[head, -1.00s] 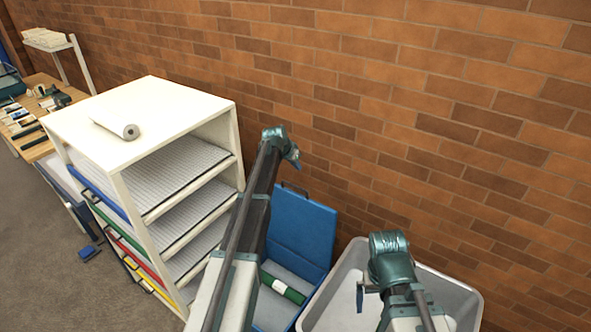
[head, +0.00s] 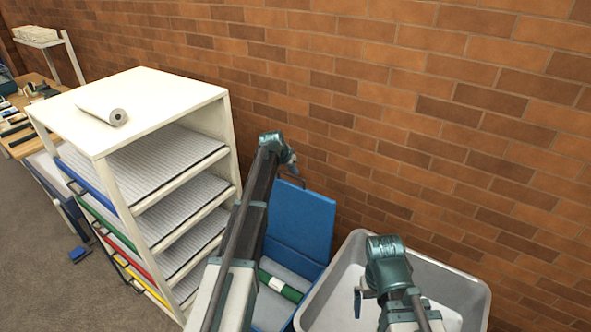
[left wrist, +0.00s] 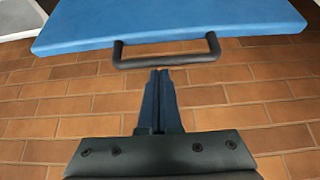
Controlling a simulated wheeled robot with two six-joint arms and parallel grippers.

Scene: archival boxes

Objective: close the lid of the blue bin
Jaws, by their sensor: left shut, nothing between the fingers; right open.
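The blue bin (head: 270,315) stands open against the brick wall, with its blue lid (head: 305,218) raised upright at the back. The lid has a black handle on its top edge. In the left wrist view the lid (left wrist: 170,22) fills the top and the handle (left wrist: 165,61) spans the middle. My left gripper (head: 292,168) is shut and empty, close to the handle at the lid's top edge. In the left wrist view its fingertips (left wrist: 160,73) appear just below the handle; contact is unclear. My right gripper (head: 358,301) is open and empty over the grey tub.
A grey tub (head: 455,280) stands right of the bin. A white shelf unit (head: 150,95) with coloured drawer fronts stands left, a paper roll (head: 103,110) on top. A green roll (head: 280,286) lies inside the bin. My left arm hides part of the bin.

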